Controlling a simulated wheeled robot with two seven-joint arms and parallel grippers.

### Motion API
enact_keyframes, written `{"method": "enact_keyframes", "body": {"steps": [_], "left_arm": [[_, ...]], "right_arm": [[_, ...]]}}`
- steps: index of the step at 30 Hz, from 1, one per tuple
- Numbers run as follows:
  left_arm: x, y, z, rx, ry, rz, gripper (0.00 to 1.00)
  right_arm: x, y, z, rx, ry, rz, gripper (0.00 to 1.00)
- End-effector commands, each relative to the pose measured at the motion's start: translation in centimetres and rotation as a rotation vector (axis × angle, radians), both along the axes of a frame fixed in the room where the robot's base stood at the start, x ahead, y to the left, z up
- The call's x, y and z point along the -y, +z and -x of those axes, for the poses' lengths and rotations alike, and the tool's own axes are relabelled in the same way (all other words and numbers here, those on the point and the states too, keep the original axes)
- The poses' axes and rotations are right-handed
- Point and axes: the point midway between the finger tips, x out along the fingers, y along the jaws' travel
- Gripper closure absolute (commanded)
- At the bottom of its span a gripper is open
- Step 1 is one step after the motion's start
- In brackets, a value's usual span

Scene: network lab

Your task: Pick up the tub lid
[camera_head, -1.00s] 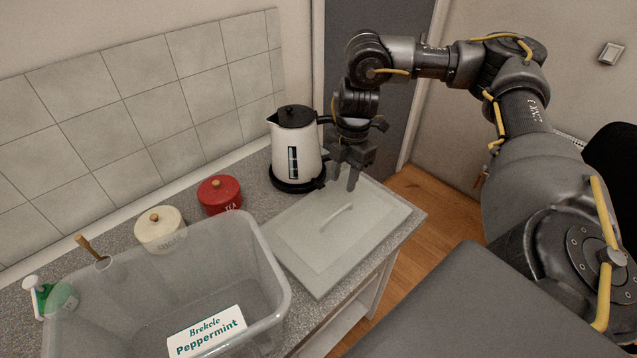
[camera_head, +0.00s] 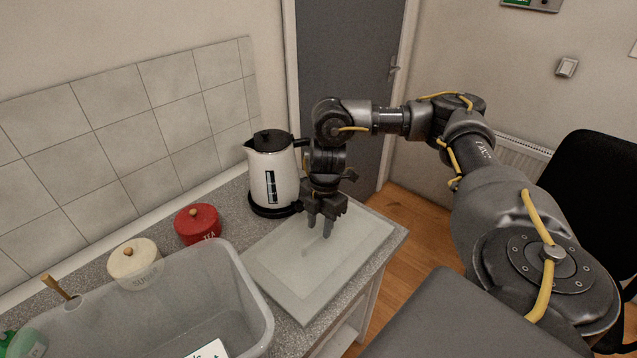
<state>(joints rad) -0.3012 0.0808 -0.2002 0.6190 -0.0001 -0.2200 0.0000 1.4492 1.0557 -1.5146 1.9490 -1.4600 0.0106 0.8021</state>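The tub lid (camera_head: 282,283) is a flat, pale, translucent rectangle with a small raised handle in its middle. It lies on the counter to the right of the tub (camera_head: 262,322). My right gripper (camera_head: 320,233) points down over the lid at the far end of the handle, its two fingers apart with a gap between them. The fingertips hide part of the handle, and I cannot tell whether they touch it. My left gripper is not in view.
A white and black kettle (camera_head: 272,180) stands close behind and left of my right gripper. A red tea tin (camera_head: 198,224) and a cream sugar tin (camera_head: 135,263) stand along the tiled wall. The counter (camera_head: 228,205) ends at the lid's right side.

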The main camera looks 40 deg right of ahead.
Motion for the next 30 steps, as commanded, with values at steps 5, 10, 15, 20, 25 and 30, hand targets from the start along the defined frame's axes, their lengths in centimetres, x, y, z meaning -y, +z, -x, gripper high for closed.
{"method": "enact_keyframes", "body": {"steps": [5, 10, 15, 20, 25, 30], "left_arm": [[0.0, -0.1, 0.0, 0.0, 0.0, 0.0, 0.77], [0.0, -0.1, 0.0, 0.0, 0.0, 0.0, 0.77], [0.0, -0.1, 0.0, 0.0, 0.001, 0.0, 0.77], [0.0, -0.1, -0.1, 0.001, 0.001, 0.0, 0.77], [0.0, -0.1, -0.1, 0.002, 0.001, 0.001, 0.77], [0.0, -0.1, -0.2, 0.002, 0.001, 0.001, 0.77]], "right_arm": [[-0.3, -2.2, 0.1, -0.002, -0.001, 0.0, 0.65], [-0.3, -2.7, 0.1, 0.0, -0.001, 0.0, 0.65], [-0.3, -2.7, 0.0, 0.001, -0.001, 0.0, 0.67], [-0.3, -2.7, 0.1, 0.0, -0.001, 0.0, 0.88], [-0.3, -2.6, 0.1, 0.0, -0.001, 0.0, 1.0], [-0.3, -2.6, 0.1, 0.0, -0.001, 0.0, 1.0]]}}
